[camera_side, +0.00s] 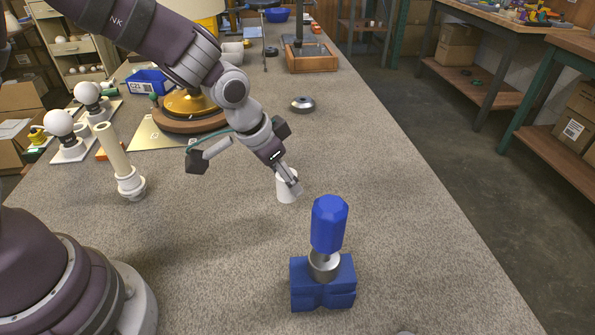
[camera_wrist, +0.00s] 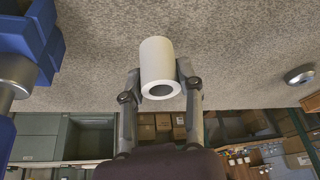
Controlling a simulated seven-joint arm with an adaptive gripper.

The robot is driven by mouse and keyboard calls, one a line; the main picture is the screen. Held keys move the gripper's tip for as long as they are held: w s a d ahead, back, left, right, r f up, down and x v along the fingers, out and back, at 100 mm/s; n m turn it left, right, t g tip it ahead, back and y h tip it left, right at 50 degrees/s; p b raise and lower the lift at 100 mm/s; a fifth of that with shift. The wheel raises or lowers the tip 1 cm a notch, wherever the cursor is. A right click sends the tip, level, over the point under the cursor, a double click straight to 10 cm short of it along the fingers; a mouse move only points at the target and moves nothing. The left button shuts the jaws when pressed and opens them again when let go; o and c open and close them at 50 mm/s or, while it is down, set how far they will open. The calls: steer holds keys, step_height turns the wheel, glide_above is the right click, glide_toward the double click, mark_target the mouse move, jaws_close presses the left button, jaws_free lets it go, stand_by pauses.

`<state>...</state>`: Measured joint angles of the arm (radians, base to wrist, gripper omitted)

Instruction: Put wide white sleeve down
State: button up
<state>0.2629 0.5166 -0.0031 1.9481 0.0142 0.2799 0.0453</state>
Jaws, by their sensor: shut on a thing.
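The wide white sleeve (camera_side: 286,191) is a short white tube. My gripper (camera_side: 291,180) is shut on it in the side view, with the sleeve upright and close to the grey speckled table top. Whether it touches the table I cannot tell. In the wrist view the sleeve (camera_wrist: 158,62) lies between the two fingers of my gripper (camera_wrist: 160,84), its open end facing the camera. The fingers press on its sides near that end.
A blue block (camera_side: 322,283) with a metal cup and a blue faceted piece (camera_side: 329,223) stands in front, right of the sleeve. A tall white post (camera_side: 119,160) stands left. A small metal disc (camera_side: 302,104) lies behind. The table to the right is clear.

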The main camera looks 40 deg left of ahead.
steer(key=shift+n, duration=0.4)
steer(key=s+a, duration=0.2)
steer(key=s+a+f, duration=0.1)
steer(key=s, duration=0.1)
steer(key=shift+s+a, duration=0.25)
steer(key=shift+a, duration=0.15)
steer(key=w+d, duration=0.1)
steer(key=w, duration=0.4)
steer(key=w+f, duration=0.1)
steer(key=w, duration=0.4)
steer(key=w+d, duration=0.1)
steer(key=w, duration=0.4)
steer(key=shift+w+d+f, duration=0.1)
steer(key=shift+d+f, duration=0.25)
steer(key=shift+f, duration=1.7)
steer(key=shift+f, duration=0.1)
steer(key=o, duration=1)
steer(key=shift+o, duration=0.2)
